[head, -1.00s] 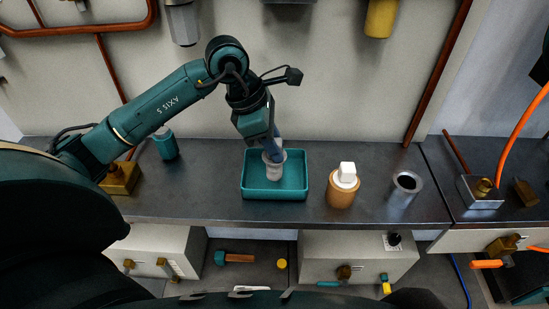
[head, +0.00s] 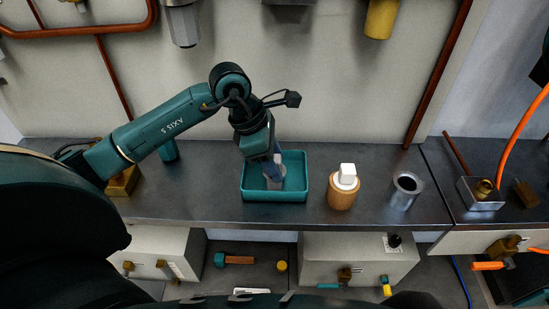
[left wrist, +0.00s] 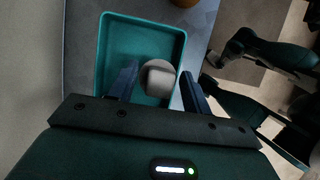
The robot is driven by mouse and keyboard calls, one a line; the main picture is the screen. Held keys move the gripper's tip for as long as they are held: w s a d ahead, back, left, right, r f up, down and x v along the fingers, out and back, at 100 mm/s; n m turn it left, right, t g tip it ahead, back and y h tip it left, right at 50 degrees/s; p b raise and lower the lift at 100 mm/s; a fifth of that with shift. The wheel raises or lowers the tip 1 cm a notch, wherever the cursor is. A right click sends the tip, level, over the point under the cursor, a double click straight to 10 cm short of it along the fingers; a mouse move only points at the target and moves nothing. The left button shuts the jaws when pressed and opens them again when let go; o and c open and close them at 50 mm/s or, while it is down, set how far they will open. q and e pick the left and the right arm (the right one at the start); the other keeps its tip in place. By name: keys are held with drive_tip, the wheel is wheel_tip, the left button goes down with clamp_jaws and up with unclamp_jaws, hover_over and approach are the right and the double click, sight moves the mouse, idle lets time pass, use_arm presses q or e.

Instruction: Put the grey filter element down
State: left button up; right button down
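The grey filter element (head: 273,183) stands in the teal tray (head: 246,190) on the bench, seemingly on its floor. My left gripper (head: 275,168) is lowered over the tray, with its fingers around the element's upper part. In the left wrist view the element (left wrist: 158,77) is seen end-on between the two blue fingers. A narrow gap shows on each side, so the gripper (left wrist: 160,74) looks open. The tray wall (left wrist: 103,60) surrounds the element. My right gripper does not show clearly in either view.
Right of the tray stand an orange-brown cylinder with a white top (head: 342,192) and a grey metal cup (head: 404,190). A brass block (head: 122,183) is at the left. Hoppers (head: 183,22) hang on the wall above. Bench space beside the tray is clear.

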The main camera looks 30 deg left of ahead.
use_arm(q)
drive_tip(key=shift+r, duration=0.15)
drive_tip(key=shift+a+r, duration=0.1)
drive_tip(key=shift+r, duration=0.1)
drive_tip(key=v, duration=1.1)
drive_tip(key=shift+r, duration=0.25)
drive_tip(key=shift+s+a, duration=0.1)
